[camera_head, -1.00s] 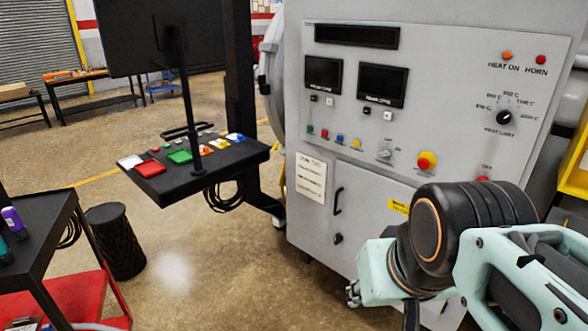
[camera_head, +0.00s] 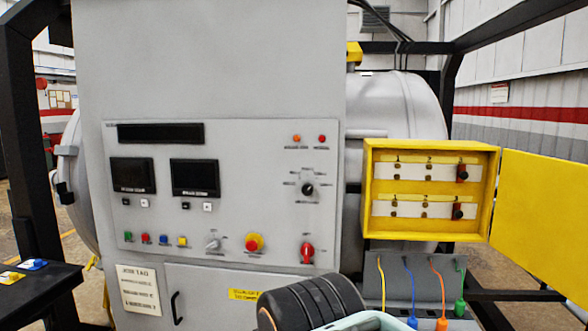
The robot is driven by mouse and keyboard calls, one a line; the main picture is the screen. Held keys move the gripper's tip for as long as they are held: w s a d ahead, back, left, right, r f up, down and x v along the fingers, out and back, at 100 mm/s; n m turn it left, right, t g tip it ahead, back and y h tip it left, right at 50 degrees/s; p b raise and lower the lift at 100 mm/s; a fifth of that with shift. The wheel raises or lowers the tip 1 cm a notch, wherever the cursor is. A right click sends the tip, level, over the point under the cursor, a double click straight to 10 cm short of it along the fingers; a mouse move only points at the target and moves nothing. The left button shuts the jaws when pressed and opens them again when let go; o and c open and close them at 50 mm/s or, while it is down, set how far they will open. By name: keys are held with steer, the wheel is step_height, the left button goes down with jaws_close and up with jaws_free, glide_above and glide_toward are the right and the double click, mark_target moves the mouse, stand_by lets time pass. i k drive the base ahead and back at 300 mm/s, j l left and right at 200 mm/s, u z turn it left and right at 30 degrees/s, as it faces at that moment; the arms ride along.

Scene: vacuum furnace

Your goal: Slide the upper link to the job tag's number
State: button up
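The job tag (camera_head: 139,289) is a cream sheet on the lower left of the grey furnace cabinet; its heading shows, but its number is too small to read. An open yellow box (camera_head: 372,190) on the right holds two white strips, one above the other. The upper link (camera_head: 462,172) is a reddish-brown piece with a black knob, at the right end of the upper strip. A similar lower link (camera_head: 458,211) sits at the right of the lower strip. My arm shows at the bottom centre; my gripper is not in view.
The box's yellow door (camera_head: 540,222) stands open to the right. Below the box, a grey panel (camera_head: 374,270) carries several coloured hanging cables. A black frame post stands at far left.

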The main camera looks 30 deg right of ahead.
mark_target(462, 175)
steer(key=z, duration=1.3)
